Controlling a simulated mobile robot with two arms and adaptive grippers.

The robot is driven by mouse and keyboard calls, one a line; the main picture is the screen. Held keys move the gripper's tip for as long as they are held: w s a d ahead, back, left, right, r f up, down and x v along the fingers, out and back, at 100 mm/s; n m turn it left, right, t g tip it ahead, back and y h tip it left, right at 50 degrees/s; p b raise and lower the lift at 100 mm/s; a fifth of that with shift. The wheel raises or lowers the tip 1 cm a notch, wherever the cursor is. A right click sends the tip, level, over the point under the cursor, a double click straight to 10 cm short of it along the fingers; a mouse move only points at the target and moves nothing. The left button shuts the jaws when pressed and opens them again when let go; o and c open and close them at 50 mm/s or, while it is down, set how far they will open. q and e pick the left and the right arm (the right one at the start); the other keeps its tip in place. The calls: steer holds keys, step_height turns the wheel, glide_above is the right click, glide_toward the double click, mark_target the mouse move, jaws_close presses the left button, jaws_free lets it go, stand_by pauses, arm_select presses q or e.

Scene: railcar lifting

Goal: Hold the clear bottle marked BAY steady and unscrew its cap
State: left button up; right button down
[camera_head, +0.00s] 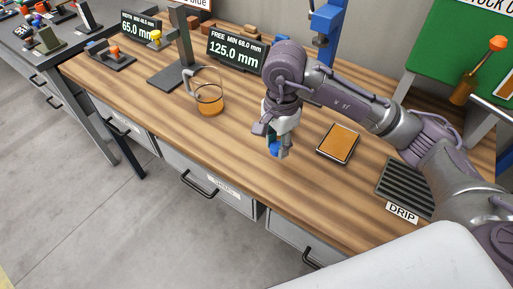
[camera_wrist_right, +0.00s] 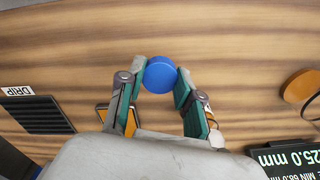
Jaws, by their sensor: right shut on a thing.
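My right gripper (camera_head: 280,150) points down over the middle of the wooden bench. It is shut on a round blue cap (camera_wrist_right: 160,74), which sits between its fingertips in the right wrist view. In the head view the blue cap (camera_head: 273,147) shows at the fingertips, partly hidden by them. I cannot make out a clear bottle or a BAY marking under the cap in either view. My left gripper is not in view.
A clear jug (camera_head: 209,98) with amber liquid stands left of the gripper. A flat tray with an orange top (camera_head: 339,143) and a ribbed DRIP tray (camera_head: 405,185) lie to the right. Display signs (camera_head: 236,51) stand behind. The front bench strip is clear.

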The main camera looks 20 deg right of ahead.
steer(key=p, duration=0.1)
glide_above(256, 156)
step_height(256, 156, down, 4)
steer(key=shift+s+r, duration=0.1)
step_height(256, 156, down, 3)
steer(key=shift+f+p, duration=0.1)
steer(key=shift+p, duration=0.85)
steer(key=shift+f, duration=0.5)
steer(key=shift+f, duration=0.1)
steer(key=c, duration=0.8)
jaws_free()
steer(key=shift+o, duration=0.2)
